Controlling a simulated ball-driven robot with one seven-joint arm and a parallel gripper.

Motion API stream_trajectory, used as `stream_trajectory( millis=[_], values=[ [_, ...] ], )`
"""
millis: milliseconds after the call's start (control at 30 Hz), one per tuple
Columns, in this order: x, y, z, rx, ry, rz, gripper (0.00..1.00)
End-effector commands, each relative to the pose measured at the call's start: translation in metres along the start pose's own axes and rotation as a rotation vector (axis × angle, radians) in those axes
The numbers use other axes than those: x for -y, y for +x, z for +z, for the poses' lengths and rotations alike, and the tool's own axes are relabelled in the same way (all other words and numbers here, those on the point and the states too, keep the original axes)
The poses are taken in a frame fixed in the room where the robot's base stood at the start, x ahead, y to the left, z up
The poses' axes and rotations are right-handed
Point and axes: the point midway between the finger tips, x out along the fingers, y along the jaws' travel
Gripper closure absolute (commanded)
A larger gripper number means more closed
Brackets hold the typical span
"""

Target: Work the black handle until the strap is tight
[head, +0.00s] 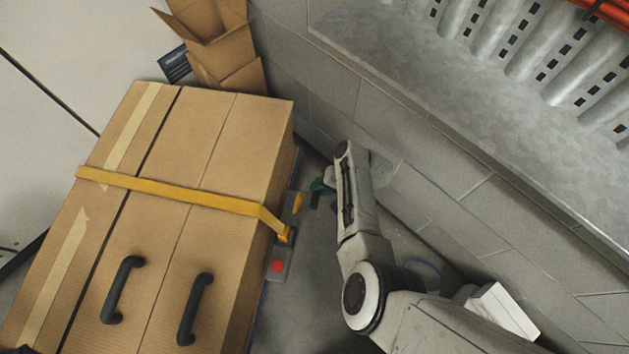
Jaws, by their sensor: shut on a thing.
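A yellow strap (170,190) runs across the top of the large brown cartons (200,140) and bends down over their right edge. It ends at a yellow fitting (287,234) above a grey plate with a red button (278,266). My gripper (318,192) is low in the gap between cartons and wall, mostly hidden by my wrist. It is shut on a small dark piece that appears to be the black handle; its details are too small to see. A small yellow part (298,203) is just left of it. The strap looks flat against the carton top.
Two black arched grips (122,290) (195,308) stand up from the cartons. A grey block wall (420,150) with a metal ledge (400,45) closes the right side. Open cartons (210,40) stand behind. A white box (505,310) lies at lower right.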

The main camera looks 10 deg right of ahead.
Motion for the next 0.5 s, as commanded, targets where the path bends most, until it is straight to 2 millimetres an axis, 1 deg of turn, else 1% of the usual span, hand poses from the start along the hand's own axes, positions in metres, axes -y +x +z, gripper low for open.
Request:
stream_trajectory(
  millis=[33,267,500],
  values=[
    [-0.009,-0.002,0.000,-0.001,0.006,-0.021,1.00],
    [-0.033,-0.002,-0.001,-0.002,0.007,-0.152,1.00],
    [-0.048,-0.001,0.000,0.000,0.001,-0.145,1.00]
  ],
)
